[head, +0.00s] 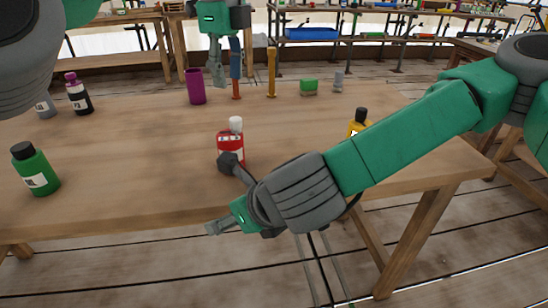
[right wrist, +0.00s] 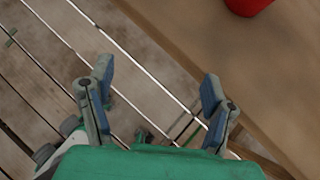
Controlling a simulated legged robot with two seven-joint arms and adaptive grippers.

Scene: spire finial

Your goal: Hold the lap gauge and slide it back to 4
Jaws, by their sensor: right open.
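I cannot surely tell which thing is the lap gauge, and no mark reading 4 is legible. Two slim upright pieces stand at the back of the table: an orange-red one (head: 237,90) and a yellow one (head: 271,75). My right gripper (right wrist: 155,90) is open and empty in the right wrist view, past the table's front edge. In the head view my right wrist crosses low in front of the red bottle (head: 231,145).

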